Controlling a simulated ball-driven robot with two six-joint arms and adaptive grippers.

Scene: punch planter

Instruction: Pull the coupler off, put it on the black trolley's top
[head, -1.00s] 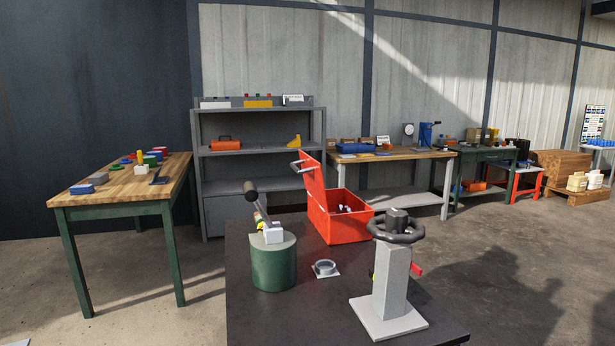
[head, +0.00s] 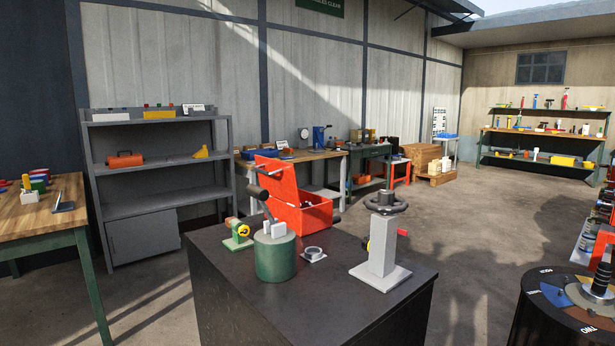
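A black box-shaped stand with a dark flat top (head: 225,275) stands in front of me; I cannot tell whether it is the black trolley. On it are a green cylinder (head: 276,262) with a white block and a black-knobbed lever, a green fitting with a yellow round part (head: 240,232), a small grey ring on a plate (head: 313,254), and a grey post (head: 383,248) with a black handwheel and a red part at its side. No part is clearly recognisable as the coupler. Neither of my grippers is in view.
An open red toolbox (head: 303,215) sits at the back of the dark top. A round black drum (head: 540,310) with coloured sectors stands at the lower right. A wooden table (head: 65,215), grey shelves (head: 160,195) and benches line the walls. Concrete floor is open between.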

